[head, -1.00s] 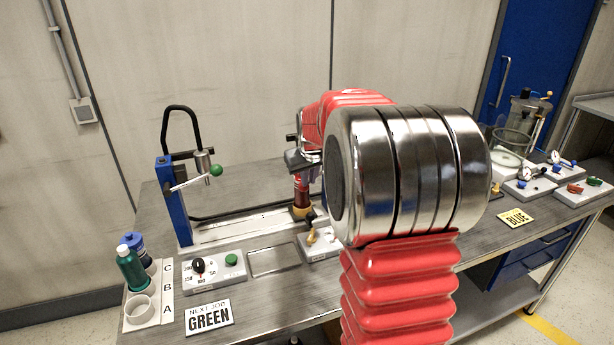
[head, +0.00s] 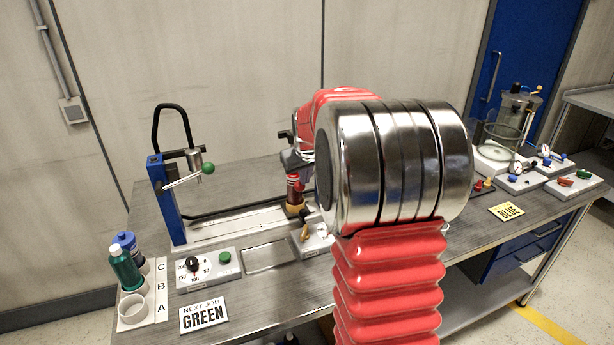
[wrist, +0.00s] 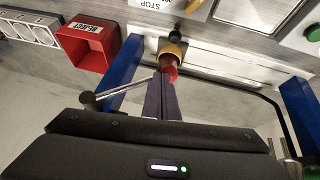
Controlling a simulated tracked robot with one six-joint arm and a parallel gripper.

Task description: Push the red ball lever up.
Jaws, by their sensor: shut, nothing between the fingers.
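In the wrist view, the red ball (wrist: 173,71) shows just beyond my fingertips, partly covered by them. A thin metal rod (wrist: 128,87) runs to it from a dark pivot at the left, beside a blue post (wrist: 122,75). My gripper (wrist: 163,77) is shut and empty, its tips at or very close to the ball; contact cannot be told. In the head view, my gripper (head: 297,160) is small and dark, above a dark red cylinder with a yellow base (head: 295,209). My own arm hides much of this station.
A second lever with a green ball (head: 208,168) stands on the left by a blue post (head: 167,200). A red REJECT bin (wrist: 88,45) is close by in the wrist view. Bottles (head: 125,265) and a dial box (head: 208,267) sit at the bench's front left.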

